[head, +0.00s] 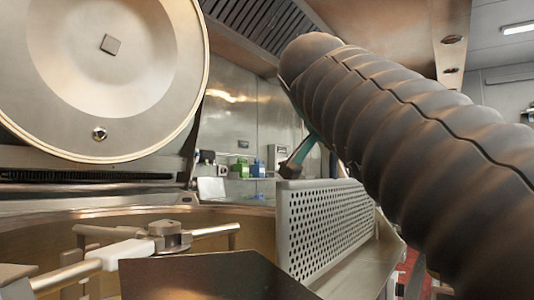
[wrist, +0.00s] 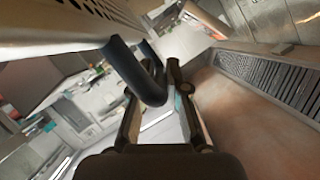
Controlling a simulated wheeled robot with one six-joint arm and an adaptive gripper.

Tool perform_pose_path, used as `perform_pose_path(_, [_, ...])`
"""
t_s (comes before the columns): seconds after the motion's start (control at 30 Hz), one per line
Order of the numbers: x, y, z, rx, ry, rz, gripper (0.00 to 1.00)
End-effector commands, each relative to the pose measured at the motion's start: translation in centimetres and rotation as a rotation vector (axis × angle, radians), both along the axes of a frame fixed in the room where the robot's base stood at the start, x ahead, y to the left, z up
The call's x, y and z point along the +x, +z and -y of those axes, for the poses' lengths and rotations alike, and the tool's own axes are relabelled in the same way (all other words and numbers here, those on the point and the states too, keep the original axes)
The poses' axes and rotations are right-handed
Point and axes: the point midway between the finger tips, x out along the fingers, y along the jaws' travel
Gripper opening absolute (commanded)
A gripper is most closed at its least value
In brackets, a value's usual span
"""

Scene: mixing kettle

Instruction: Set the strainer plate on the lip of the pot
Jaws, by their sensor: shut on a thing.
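The strainer plate (head: 325,228) is a grey perforated panel standing upright, right of centre in the head view. Part of it shows at the top left of the wrist view (wrist: 50,38), with a dark U-shaped handle (wrist: 150,88). My gripper (head: 290,172) is at the plate's upper left in the head view. In the wrist view my gripper (wrist: 160,82) is shut on the handle. The pot (head: 258,218) is a wide metal kettle, its rim running behind the plate. The plate's lower edge is partly hidden, and I cannot tell if it touches the lip.
A large round lid (head: 105,85) stands open at the upper left. A metal mixing arm (head: 165,238) lies across the pot. A dark flat panel (head: 200,275) is in the foreground. Small green and blue containers (head: 250,168) stand at the back.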

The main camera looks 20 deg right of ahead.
Motion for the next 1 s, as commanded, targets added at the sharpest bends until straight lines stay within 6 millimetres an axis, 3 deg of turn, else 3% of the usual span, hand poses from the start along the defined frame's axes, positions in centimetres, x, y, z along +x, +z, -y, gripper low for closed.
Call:
perform_pose_path(0.97, [-0.07,-0.53,0.02,-0.002,0.000,0.003,0.00])
perform_pose_path(1.0, [-0.07,-0.53,0.02,-0.002,0.000,0.003,0.21])
